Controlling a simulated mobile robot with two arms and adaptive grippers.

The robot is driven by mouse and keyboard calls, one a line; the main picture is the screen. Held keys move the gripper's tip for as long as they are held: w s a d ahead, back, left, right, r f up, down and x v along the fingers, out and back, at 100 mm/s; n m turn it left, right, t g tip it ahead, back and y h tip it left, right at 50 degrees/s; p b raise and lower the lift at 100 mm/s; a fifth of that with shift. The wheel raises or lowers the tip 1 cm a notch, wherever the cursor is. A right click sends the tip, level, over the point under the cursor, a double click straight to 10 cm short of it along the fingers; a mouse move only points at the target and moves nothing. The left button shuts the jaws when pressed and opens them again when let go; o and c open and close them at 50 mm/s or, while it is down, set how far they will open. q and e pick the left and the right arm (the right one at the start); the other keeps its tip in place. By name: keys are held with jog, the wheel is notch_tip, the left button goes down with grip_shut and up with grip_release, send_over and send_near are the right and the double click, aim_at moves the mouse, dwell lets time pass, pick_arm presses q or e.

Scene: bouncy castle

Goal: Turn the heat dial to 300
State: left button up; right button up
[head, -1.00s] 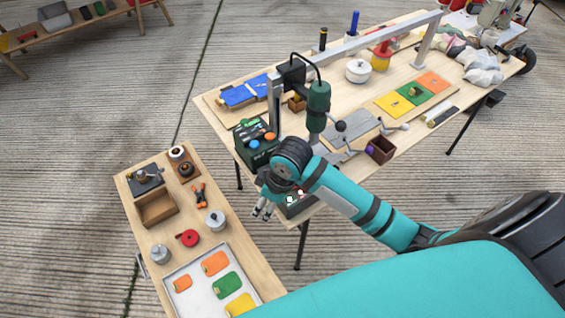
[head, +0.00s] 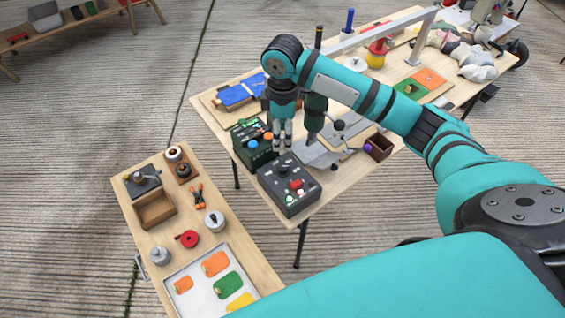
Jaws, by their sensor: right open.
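A black box with a green display (head: 244,128) stands at the near left corner of the long table; it carries a blue knob (head: 252,145) and an orange knob (head: 268,136). A dark grey control box (head: 300,207) sits in front of it, with a black dial (head: 283,170), a red switch and small lit buttons on top. Which knob is the heat dial, and any numbers, are too small to tell. My right gripper (head: 281,143) points down, open and empty, just right of the orange knob and behind the grey box. My left gripper is not in view.
A green-bodied heat press or drill stand (head: 316,110) rises right beside my gripper, with a lever and grey plate at its foot. A small wooden box (head: 379,147) sits to the right. A lower bench (head: 205,250) with tools and a tray is at the left.

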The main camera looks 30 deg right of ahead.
aim_at(283, 166)
notch_tip(283, 166, down, 14)
jog(key=shift+r+p, duration=0.25)
jog(key=shift+p, duration=0.3)
jog(key=shift+c, duration=0.3)
grip_shut()
